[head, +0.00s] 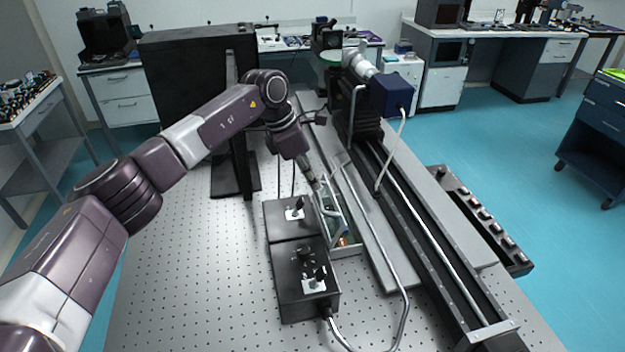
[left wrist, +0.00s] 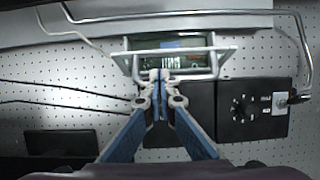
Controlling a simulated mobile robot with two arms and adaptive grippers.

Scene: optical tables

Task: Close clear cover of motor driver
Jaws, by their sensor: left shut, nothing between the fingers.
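The motor driver (head: 346,247) is a narrow open-framed box with green circuitry inside, on the perforated table between black control boxes and a long rail. It also shows in the left wrist view (left wrist: 172,61), framed by pale bars. The clear cover is hard to make out against that frame, and I cannot tell its angle. My left gripper (head: 316,184) reaches down at the driver's far end. In the left wrist view, its shut, empty fingertips (left wrist: 159,76) overlap the frame's near bar. I cannot tell whether they touch it. My right gripper is not in view.
Two black control boxes (head: 306,281) with knobs stand close left of the driver. A bent metal tube (head: 405,300) runs along its right, beside the long black rail (head: 425,245). A tall black panel (head: 195,80) stands behind. The table's left front (head: 190,290) is clear.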

